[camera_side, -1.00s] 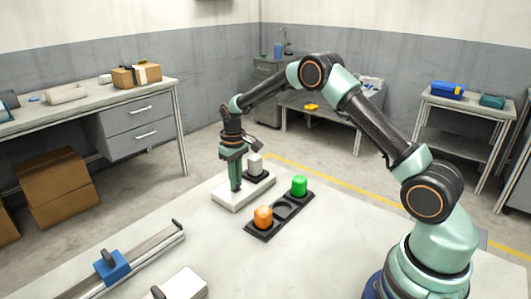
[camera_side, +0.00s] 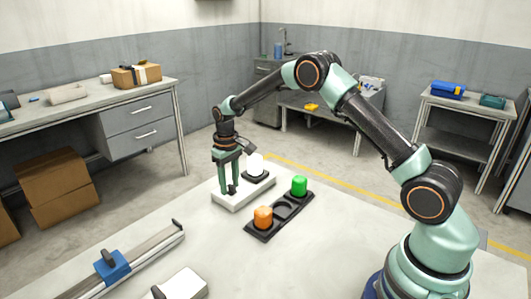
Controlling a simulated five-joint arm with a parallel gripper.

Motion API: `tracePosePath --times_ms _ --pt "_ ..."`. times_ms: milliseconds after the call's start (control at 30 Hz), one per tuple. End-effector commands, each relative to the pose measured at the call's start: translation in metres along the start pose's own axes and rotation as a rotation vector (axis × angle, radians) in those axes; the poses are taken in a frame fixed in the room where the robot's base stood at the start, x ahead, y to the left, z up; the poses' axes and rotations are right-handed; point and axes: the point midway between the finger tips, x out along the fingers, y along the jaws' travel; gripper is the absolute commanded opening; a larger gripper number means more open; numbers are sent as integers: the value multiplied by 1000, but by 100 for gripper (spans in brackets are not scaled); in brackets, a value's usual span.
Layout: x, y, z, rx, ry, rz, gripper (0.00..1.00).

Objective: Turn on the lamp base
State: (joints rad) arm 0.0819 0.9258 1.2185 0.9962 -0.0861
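The lamp base is a white block (camera_side: 243,197) on the table, with a black round socket holding a white bulb (camera_side: 256,163) at its right end. The bulb looks bright white. My gripper (camera_side: 229,190) is over the left part of the base, pointing down. Its two green fingers stand apart with a gap between them, their tips low at the base's top. A small dark part (camera_side: 233,189) of the base shows by the fingertips. Whether the fingers touch it I cannot tell.
Right of the base lies a black tray (camera_side: 262,232) with an orange bulb (camera_side: 263,216), a green bulb (camera_side: 299,186) and an empty round recess between them. A rail with a blue slider (camera_side: 113,266) and a white block (camera_side: 181,284) are at the front left. The table's front middle is clear.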

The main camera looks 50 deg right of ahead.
Motion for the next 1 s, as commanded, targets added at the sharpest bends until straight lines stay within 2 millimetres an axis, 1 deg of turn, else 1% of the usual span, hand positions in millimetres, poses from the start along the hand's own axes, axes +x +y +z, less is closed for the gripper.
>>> tracePosePath --times_ms 233,367,467,700,800,900,1000 --pt "1 2 0 3 -1 0 46" --pt "-7 2 0 3 1 0 46" --pt "-22 2 0 3 4 0 46" --pt "-71 2 -1 3 5 0 46" --pt "-89 2 -1 2 4 0 46" --pt "-104 1 0 2 2 0 46" --pt "-114 1 0 2 2 0 46"
